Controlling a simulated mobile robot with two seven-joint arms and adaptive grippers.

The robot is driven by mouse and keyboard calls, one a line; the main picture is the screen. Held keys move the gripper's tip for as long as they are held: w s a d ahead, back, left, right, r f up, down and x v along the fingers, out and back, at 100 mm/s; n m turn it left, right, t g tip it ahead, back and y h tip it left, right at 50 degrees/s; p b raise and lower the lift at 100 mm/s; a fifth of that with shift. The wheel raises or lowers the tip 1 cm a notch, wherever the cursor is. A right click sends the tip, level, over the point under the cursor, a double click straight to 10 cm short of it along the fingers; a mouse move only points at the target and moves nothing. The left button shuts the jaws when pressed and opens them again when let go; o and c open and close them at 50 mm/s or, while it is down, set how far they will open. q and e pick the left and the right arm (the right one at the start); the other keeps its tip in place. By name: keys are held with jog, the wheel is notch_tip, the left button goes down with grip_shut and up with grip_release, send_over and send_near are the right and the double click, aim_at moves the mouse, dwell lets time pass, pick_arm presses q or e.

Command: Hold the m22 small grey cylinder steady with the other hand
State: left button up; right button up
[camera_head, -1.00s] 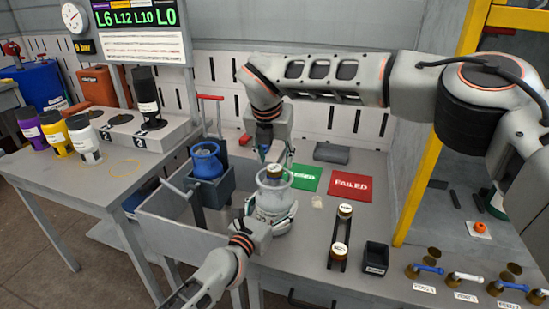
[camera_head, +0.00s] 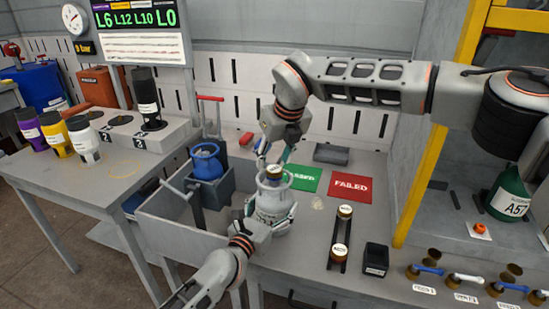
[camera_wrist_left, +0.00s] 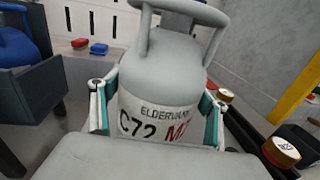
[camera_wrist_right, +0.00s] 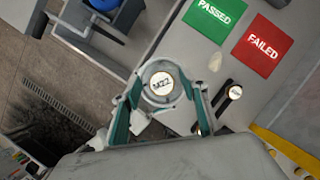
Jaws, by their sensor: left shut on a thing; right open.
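The small grey cylinder (camera_head: 272,205) stands upright on the workbench, with a collar ring around a brass-edged, white-faced top marked M22 (camera_wrist_right: 161,84). The left wrist view shows its grey body (camera_wrist_left: 165,75), lettered C72 on the front. My left gripper (camera_head: 270,218) is shut on the body, with a teal-padded finger on each side in the left wrist view. My right gripper (camera_head: 268,158) points down just above the collar, open and empty. In the right wrist view its fingers spread either side of the M22 top; whether they touch the collar cannot be told.
A blue cylinder (camera_head: 206,163) sits in a grey holder to the left. Green PASSED (camera_head: 303,178) and red FAILED (camera_head: 350,187) mats lie behind.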

dwell(0.3)
jog(key=n+y, duration=0.1)
jog(key=n, duration=0.2)
jog(key=n+g, duration=0.1)
jog(key=n, duration=0.1)
jog(key=shift+n+g+y, duration=0.3)
jog(key=shift+n+y, duration=0.1)
jog(key=shift+n, duration=0.4)
jog(key=n+g, duration=0.1)
jog(key=n, duration=0.1)
jog(key=n+g, duration=0.1)
jog(key=n, duration=0.2)
jog(key=shift+n+y, duration=0.3)
jog(key=shift+y, duration=0.1)
jog(key=shift+f, duration=0.15)
jog(key=shift+f, duration=1.15)
